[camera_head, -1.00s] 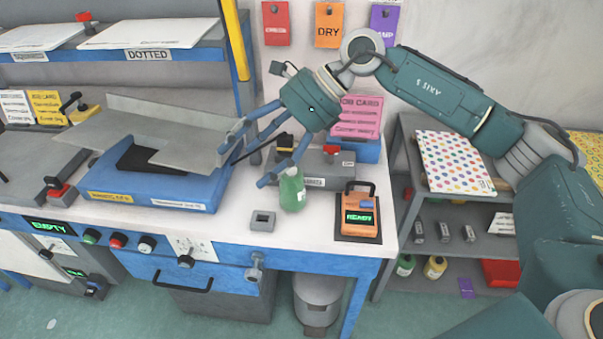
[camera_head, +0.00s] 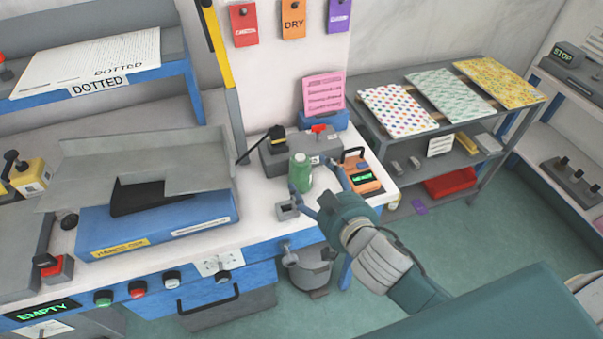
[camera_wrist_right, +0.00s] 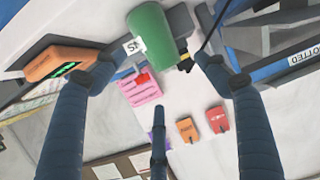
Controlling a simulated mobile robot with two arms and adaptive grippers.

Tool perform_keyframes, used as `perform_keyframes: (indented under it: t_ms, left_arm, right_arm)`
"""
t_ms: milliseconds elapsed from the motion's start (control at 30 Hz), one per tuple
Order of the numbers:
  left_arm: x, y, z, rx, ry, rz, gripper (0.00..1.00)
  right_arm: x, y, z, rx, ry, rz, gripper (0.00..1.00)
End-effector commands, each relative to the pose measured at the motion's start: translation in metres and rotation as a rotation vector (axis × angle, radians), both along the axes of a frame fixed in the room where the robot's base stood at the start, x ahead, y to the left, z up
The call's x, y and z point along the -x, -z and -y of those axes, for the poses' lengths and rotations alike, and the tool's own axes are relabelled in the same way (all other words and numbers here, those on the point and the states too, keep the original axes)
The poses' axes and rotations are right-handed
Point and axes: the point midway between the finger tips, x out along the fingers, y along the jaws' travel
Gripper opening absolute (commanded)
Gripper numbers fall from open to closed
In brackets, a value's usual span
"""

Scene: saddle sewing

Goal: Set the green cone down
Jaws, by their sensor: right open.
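The green cone (camera_head: 300,172), thread-spool shaped with a white label, stands upright on the white tabletop (camera_head: 262,190) in the head view. It also shows at the top of the right wrist view (camera_wrist_right: 150,32). My right gripper (camera_head: 322,188) is open just in front and to the right of the cone. In the wrist view its blue fingers (camera_wrist_right: 157,62) are spread wide, with the cone beyond and between the upper two. No contact is visible. My left gripper is out of view.
An orange device (camera_head: 361,178) with a green display stands right of the cone. A blue-based press (camera_head: 155,228) fills the left. Shelves (camera_head: 455,130) with patterned sheets stand at right.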

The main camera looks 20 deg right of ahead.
Motion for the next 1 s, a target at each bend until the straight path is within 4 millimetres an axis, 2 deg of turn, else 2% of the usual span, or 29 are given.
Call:
perform_keyframes:
  t_ms: [67,300,400,567,833,1000]
  left_arm:
    - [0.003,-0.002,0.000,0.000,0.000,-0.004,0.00]
    - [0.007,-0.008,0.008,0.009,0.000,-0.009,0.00]
    - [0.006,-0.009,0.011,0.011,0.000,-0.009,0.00]
    - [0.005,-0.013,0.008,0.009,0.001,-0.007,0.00]
    - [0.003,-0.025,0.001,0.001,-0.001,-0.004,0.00]
    - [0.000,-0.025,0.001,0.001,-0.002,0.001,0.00]
  right_arm:
    - [0.000,0.007,0.004,-0.013,0.019,-0.024,0.73]
    - [-0.035,0.022,0.002,-0.012,0.019,-0.025,0.73]
    - [-0.044,0.026,0.002,-0.012,0.018,-0.024,0.73]
    - [-0.054,0.030,0.002,-0.010,0.018,-0.025,0.73]
    - [-0.087,0.047,0.001,-0.009,0.017,-0.023,0.73]
    - [-0.093,0.052,0.001,-0.010,0.016,-0.025,0.73]
